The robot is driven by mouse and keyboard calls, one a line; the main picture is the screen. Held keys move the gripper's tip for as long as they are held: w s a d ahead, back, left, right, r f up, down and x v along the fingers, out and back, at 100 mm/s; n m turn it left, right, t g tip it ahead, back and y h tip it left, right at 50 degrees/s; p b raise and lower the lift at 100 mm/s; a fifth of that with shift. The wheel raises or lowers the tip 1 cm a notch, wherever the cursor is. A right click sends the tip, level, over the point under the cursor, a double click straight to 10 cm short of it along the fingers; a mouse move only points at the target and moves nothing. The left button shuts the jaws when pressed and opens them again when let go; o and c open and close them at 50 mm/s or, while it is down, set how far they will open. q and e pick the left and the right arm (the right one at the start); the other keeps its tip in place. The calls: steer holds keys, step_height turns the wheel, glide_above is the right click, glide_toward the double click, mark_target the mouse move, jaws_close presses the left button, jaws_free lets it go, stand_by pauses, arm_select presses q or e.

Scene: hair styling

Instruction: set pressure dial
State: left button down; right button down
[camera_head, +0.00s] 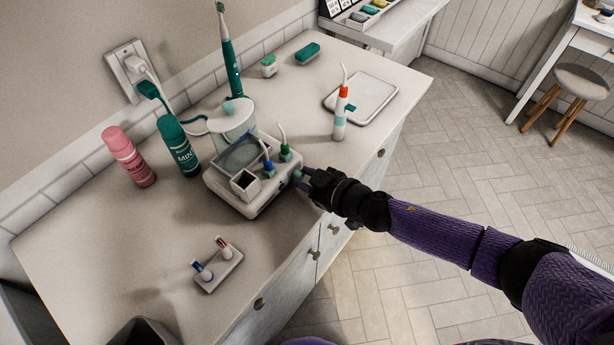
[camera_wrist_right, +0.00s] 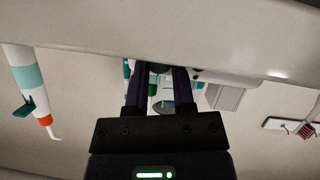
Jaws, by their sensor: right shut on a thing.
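The white water flosser base (camera_head: 262,202) stands on the counter, with a clear tank (camera_head: 232,122) at its back. My right gripper (camera_head: 299,180) comes in from the right at the right end of the base's front face. Its fingers are shut on the pressure dial (camera_head: 297,174), which is mostly hidden by the fingertips. In the right wrist view the two fingers (camera_wrist_right: 160,80) reach to the base, with a small gap between them; the dial's setting cannot be read. My left gripper is not in view.
Blue-tipped (camera_head: 267,167) and green-tipped (camera_head: 285,150) nozzles stand on the base. A flosser handle (camera_head: 341,112) stands by a white tray (camera_head: 376,97). A pink can (camera_head: 129,157), a green can (camera_head: 178,146) and a small tip holder (camera_head: 219,271) are nearby. The front left counter is mostly clear.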

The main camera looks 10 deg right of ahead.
stand_by(0.3)
steer(key=shift+s+a+n+t+h, duration=0.1)
steer(key=shift+n+t+h, duration=0.2)
steer(key=shift+n+t, duration=0.3)
steer(key=shift+f+n, duration=0.1)
steer(key=shift+n, duration=0.4)
steer(key=shift+f+n+t+h+b, duration=0.1)
steer(key=shift+n+t+h+b, duration=0.4)
steer(key=shift+n+t+b, duration=0.5)
steer(key=shift+s+n, duration=0.1)
steer(key=shift+n, duration=0.3)
steer(key=shift+c, duration=2.2)
jaws_free()
